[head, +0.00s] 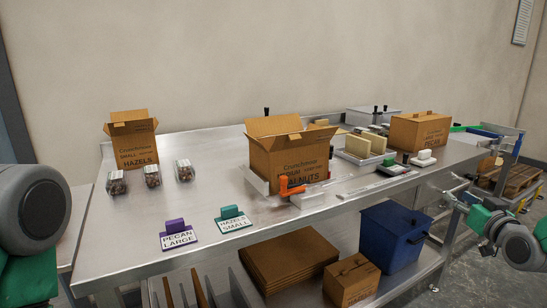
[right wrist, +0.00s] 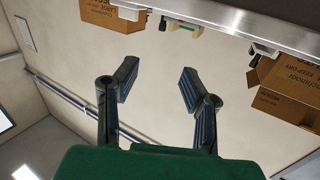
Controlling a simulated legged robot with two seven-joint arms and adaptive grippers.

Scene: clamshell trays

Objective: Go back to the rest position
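The steel bench (head: 150,245) carries an open hazels box (head: 135,150), an open walnuts box (head: 290,158), a closed box (head: 420,130), several clamshell trays (head: 152,176), a purple label sign (head: 178,234) and a green one (head: 232,219). A blue bin (head: 392,238) stands below.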

